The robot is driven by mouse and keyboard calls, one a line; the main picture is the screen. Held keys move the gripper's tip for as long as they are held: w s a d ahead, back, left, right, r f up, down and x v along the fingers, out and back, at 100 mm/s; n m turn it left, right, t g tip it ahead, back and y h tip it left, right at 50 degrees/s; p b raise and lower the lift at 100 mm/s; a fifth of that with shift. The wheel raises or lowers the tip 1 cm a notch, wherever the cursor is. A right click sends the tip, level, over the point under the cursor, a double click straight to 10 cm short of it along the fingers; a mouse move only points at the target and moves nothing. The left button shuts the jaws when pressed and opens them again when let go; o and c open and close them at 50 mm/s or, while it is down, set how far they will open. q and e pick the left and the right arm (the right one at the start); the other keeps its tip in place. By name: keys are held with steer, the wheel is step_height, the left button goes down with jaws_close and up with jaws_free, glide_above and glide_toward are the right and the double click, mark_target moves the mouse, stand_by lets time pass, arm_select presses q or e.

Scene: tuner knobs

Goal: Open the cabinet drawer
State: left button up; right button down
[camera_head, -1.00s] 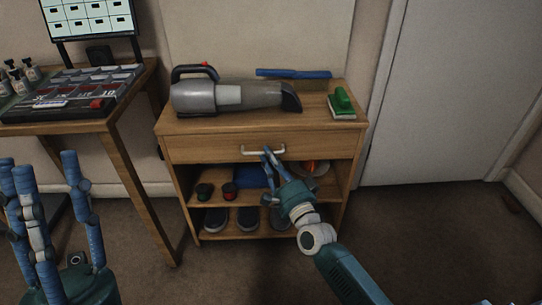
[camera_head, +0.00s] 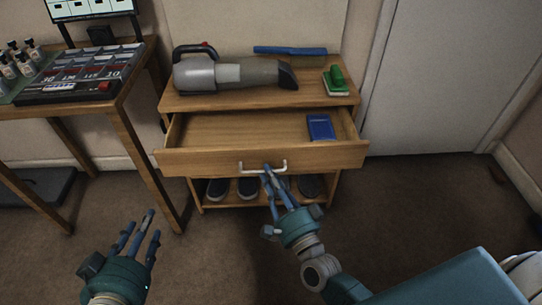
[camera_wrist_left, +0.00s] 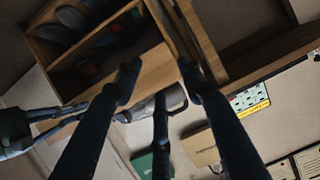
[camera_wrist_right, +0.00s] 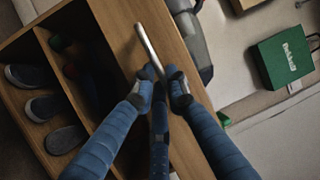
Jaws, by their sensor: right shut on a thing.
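The wooden cabinet (camera_head: 205,102) stands against the wall, and its drawer (camera_head: 200,163) is pulled out, with the inside visible from above. The drawer has a pale metal handle (camera_head: 283,168) on its front. My right gripper (camera_head: 268,173) is shut on the handle. The right wrist view also shows the handle (camera_wrist_right: 149,46) between my blue fingers. A blue box (camera_head: 320,127) lies inside the drawer at the right. My left gripper (camera_head: 141,228) is open and empty, left of the cabinet above the floor.
A vacuum (camera_head: 235,73), a blue strip-like object (camera_head: 290,50) and a green-handled brush (camera_head: 337,80) lie on the cabinet top. Shoes (camera_head: 248,188) sit on the lower shelf. A wooden desk (camera_head: 125,100) with a control panel stands at the left.

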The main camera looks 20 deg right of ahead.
arm_select(q)
steer(key=s+a+f+g+y, duration=0.1)
steer(key=s+f+g, duration=0.2)
steer(key=s+f, duration=0.1)
steer(key=shift+s+a+f+p, duration=0.15)
steer(key=shift+a+f+p, duration=0.25)
steer(key=shift+f, duration=0.35)
arm_select(e)
steer(key=s, duration=0.2)
steer(key=s+a, duration=0.1)
steer(key=shift+s+r, duration=0.1)
steer(key=shift+s, duration=0.3)
steer(key=c, duration=1.7)
jaws_free()
arm_select(q)
steer(key=shift+d+r, duration=0.15)
steer(key=shift+d, duration=0.15)
arm_select(e)
steer(key=shift+s, duration=0.1)
arm_select(q)
steer(key=shift+a, duration=0.3)
arm_select(e)
steer(key=v, duration=1.2)
